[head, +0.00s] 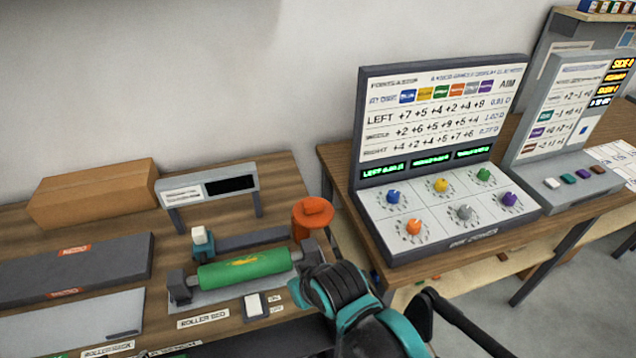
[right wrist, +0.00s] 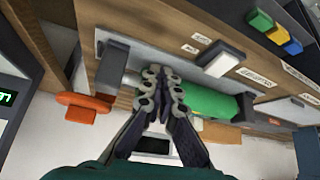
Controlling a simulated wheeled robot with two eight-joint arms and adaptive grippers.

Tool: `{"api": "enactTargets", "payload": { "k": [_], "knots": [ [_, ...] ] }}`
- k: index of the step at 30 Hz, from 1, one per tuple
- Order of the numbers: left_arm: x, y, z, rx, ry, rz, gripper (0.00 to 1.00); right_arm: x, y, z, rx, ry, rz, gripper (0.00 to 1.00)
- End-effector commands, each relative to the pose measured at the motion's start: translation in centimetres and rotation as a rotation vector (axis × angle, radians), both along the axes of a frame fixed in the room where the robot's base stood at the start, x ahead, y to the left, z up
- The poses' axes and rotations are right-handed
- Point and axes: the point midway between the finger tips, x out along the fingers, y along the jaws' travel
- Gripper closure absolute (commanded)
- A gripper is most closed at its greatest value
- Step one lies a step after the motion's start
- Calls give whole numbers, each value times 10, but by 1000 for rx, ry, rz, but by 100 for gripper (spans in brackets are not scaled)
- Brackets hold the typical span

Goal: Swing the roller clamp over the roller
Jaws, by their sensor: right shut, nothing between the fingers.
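The green roller (head: 247,269) lies in the grey roller bed (head: 212,300), between two dark end blocks. Behind it, a dark grey bar (head: 255,239) lies roughly parallel to it, with a white and blue knob (head: 203,240) near its left end; this looks like the roller clamp. It is not over the roller. In the right wrist view my right gripper (right wrist: 163,88) is shut and empty, its fingertips in front of the roller (right wrist: 208,101) near one end block (right wrist: 112,66). I cannot tell whether they touch anything. In the head view my right arm hides its fingers. My left gripper is not in view.
An orange round object (head: 313,212) stands close behind the roller's right end. A small display stand (head: 208,186) and a cardboard box (head: 92,193) are at the back. A white switch (head: 255,305) is in front. A knob console (head: 440,160) stands on the right table.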

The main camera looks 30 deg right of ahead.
Motion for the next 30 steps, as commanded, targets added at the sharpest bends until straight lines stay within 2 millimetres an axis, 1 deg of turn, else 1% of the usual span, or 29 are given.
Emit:
{"api": "enactTargets", "payload": {
  "k": [2, 4, 6, 8, 10, 11, 12, 14, 15, 16, 18, 21, 25, 27, 30],
  "knots": [
    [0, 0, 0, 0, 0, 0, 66, 0, 0, 0, 0, 0, 0, 100],
    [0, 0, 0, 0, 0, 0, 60, 0, 0, 0, 0, 0, 0, 100],
    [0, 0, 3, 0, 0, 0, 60, 2, -1, 5, 0, 3, -3, 100],
    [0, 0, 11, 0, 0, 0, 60, 7, -4, 14, 0, 10, -10, 100],
    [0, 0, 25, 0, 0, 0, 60, 18, -10, 33, -1, 25, -24, 100],
    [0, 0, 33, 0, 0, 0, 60, 24, -13, 43, -1, 35, -33, 100],
    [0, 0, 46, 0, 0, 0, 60, 34, -19, 58, -2, 49, -46, 100],
    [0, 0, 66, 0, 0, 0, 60, 51, -30, 82, -1, 75, -69, 100],
    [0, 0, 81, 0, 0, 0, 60, 65, -39, 97, 1, 93, -85, 100],
    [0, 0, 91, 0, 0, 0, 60, 74, -46, 107, 2, 108, -98, 100],
    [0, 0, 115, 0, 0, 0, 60, 98, -64, 127, 5, 142, -125, 100],
    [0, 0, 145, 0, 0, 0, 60, 128, -90, 146, 12, 187, -162, 100],
    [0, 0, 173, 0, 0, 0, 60, 158, -121, 156, 22, 236, -201, 100],
    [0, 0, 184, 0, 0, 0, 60, 168, -133, 157, 26, 255, -215, 100],
    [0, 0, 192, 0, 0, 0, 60, 178, -146, 156, 30, 273, -228, 100]
  ]
}}
